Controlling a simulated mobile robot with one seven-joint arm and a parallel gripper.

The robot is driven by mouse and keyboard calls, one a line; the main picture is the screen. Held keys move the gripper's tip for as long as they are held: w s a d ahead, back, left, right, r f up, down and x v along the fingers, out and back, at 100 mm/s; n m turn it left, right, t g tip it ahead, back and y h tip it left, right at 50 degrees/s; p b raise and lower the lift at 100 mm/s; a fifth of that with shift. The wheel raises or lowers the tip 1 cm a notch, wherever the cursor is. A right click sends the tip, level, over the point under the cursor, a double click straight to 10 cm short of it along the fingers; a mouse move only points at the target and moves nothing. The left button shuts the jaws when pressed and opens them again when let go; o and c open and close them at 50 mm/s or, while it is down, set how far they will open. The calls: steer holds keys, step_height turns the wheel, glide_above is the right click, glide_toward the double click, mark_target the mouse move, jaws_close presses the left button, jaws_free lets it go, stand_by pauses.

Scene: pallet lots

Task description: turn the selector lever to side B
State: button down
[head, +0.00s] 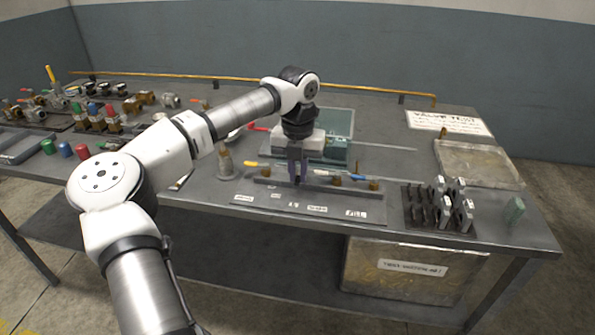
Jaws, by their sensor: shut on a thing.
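A dark valve bar (338,190) lies along the front of the table, with levers and brass fittings on it. My gripper (298,174) points down at the middle of this bar, and its fingers are shut on what appears to be the selector lever. The fingers hide nearly all of that lever, so I cannot tell which side it points to.
A brass fitting (226,165) stands left of the bar. A rack of upright grey parts (453,203) stands to the right, near a shallow tray (480,163). A green-grey box (338,122) lies behind my gripper. Several valves and coloured caps (66,150) crowd the left side.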

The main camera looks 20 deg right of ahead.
mark_target(298, 179)
steer(key=c, duration=1.5)
jaws_free()
steer(key=shift+o, duration=0.2)
step_height(298, 179, up, 14)
steer(key=b, duration=0.1)
steer(key=shift+f, duration=0.1)
